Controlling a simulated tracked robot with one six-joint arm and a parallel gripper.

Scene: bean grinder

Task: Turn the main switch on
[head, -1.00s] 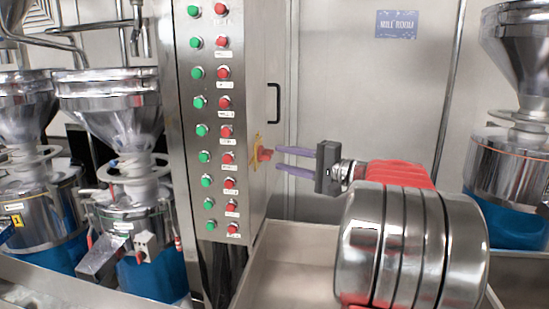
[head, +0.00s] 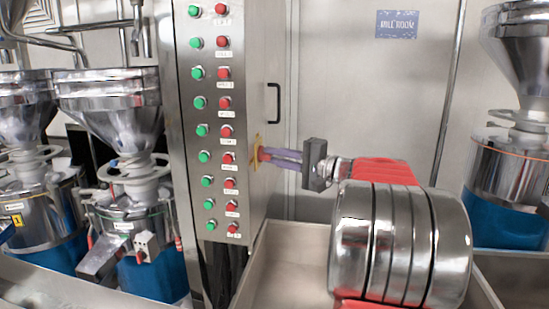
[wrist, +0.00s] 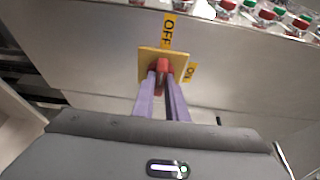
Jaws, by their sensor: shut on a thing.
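The main switch is a red knob (head: 262,154) on a yellow plate (head: 257,163) on the right side of the steel cabinet. In the wrist view the red knob (wrist: 162,66) stands out from the yellow plate (wrist: 147,64). An OFF label (wrist: 168,32) is above the plate and an ON label (wrist: 191,72) is at its right. My gripper (head: 268,154) is shut on the red knob, with one purple finger on each side. In the wrist view my gripper's fingertips (wrist: 162,76) partly hide the knob, and its exact angle is hard to tell.
The cabinet (head: 178,150) has rows of green and red buttons on its front and a black handle (head: 275,105) on its side. A steel tray (head: 290,265) lies below my arm. Mills with blue bases stand at left (head: 150,275) and right (head: 510,215).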

